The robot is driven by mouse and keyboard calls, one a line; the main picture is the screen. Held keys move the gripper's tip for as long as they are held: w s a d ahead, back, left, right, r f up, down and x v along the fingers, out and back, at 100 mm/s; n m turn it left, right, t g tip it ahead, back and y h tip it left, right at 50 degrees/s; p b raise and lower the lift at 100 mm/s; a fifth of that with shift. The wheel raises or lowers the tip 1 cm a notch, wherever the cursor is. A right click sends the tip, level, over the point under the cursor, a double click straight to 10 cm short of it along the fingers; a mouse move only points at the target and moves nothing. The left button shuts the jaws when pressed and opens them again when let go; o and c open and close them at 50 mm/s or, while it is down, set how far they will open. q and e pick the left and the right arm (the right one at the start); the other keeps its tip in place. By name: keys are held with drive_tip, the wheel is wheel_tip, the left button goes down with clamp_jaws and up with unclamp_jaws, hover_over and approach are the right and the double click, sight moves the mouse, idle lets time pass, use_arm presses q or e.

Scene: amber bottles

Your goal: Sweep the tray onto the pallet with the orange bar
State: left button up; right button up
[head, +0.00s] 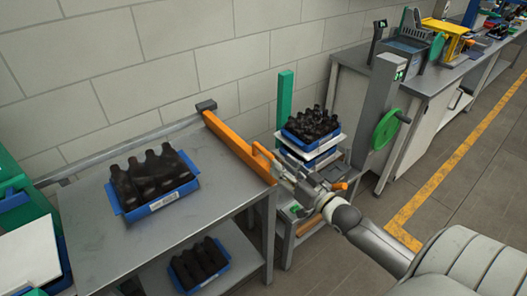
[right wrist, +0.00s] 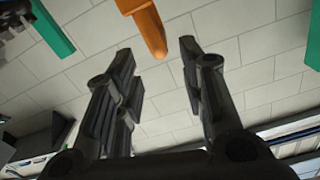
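A blue tray (head: 168,199) with several dark amber bottles stands on the grey metal table at the left. The orange bar (head: 236,145) lies along the table's right side, between the tray and the stacked pallet (head: 331,152), which carries blue trays of bottles. My left gripper is not in view.
Another blue tray of bottles (head: 201,268) sits on the lower shelf. A green post (head: 285,98) stands behind the pallet, and a grey column with a green handwheel (head: 386,129) is to its right. The tabletop around the tray is clear.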

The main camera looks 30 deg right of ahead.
sight(258, 146)
drive_tip(key=w, duration=0.3)
drive_tip(key=w+p, duration=0.1)
drive_tip(key=w, duration=0.2)
drive_tip(key=w+a, duration=0.1)
drive_tip(key=w, duration=0.2)
drive_tip(key=shift+w+p, duration=0.35)
drive_tip(key=shift+w, duration=0.05)
drive_tip(key=shift+c, duration=0.2)
clamp_jaws()
